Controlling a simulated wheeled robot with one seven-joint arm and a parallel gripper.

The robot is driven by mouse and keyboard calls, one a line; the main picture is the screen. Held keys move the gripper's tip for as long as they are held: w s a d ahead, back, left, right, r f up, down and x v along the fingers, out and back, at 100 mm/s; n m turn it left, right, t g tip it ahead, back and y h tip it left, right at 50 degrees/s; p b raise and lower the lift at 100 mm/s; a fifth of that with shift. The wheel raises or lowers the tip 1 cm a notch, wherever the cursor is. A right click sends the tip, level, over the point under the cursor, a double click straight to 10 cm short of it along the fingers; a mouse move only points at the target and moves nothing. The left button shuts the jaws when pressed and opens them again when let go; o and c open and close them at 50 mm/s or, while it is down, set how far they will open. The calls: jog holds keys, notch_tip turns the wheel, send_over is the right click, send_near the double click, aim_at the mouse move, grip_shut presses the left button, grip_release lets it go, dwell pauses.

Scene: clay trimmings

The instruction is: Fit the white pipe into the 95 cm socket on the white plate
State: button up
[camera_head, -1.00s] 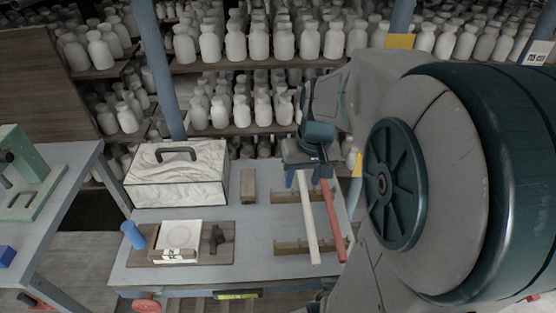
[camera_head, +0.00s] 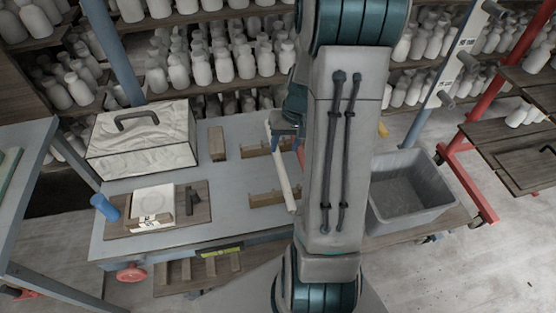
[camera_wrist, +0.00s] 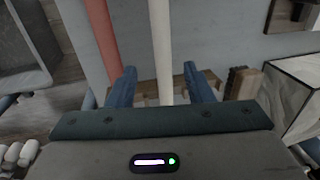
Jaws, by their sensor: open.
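The white pipe (camera_head: 283,170) lies across two notched wooden racks on the grey table. My gripper (camera_head: 286,131) is open over its far part. In the wrist view the white pipe (camera_wrist: 161,45) runs between the two blue fingers of my gripper (camera_wrist: 160,88), with a gap on each side. A red pipe (camera_wrist: 101,38) lies beside it, outside the fingers; in the head view my arm hides most of it.
The notched racks (camera_head: 262,200) hold the pipes. A blue cylinder (camera_head: 104,206) and a dark piece (camera_head: 192,201) flank the plate. A marbled box (camera_head: 140,140) with a handle stands behind it. A grey bin (camera_head: 408,190) is right of my arm. Shelves of white bottles fill the back.

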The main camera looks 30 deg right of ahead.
aim_at(279, 158)
jog(key=shift+w+a+f+p, duration=0.15)
jog(key=shift+a+f+p, duration=0.05)
jog(key=shift+f, duration=0.7)
jog(key=shift+w+a+f+p, duration=0.15)
jog(key=shift+a+f, duration=0.1)
jog(key=shift+f, duration=0.6)
jog(key=shift+w+a+f+p, duration=0.1)
jog(key=shift+a+f+p, duration=0.1)
jog(key=shift+f, duration=0.7)
grip_shut()
